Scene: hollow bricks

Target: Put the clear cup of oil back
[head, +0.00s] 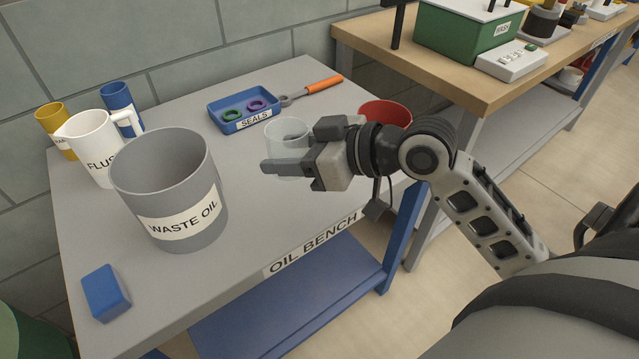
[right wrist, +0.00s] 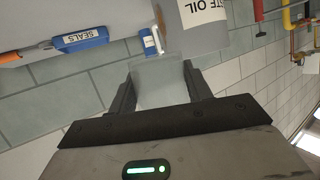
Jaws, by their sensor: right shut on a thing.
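The clear cup (head: 287,133) is upright over the right half of the oil bench (head: 235,275) in the head view. My right gripper (head: 289,165) is shut on it from the right side. In the right wrist view the clear cup (right wrist: 160,85) sits between the two dark fingers of the right gripper (right wrist: 158,90). Whether its base touches the bench cannot be told, and no oil is clearly seen in it. My left gripper is not in view.
The grey waste oil bucket (head: 170,190) stands left of the cup. A white flush jug (head: 92,148), blue cup (head: 121,108), yellow cup (head: 55,130), blue seals tray (head: 240,120), orange-handled tool (head: 318,87), red container (head: 385,110) and blue block (head: 106,292) stand around it.

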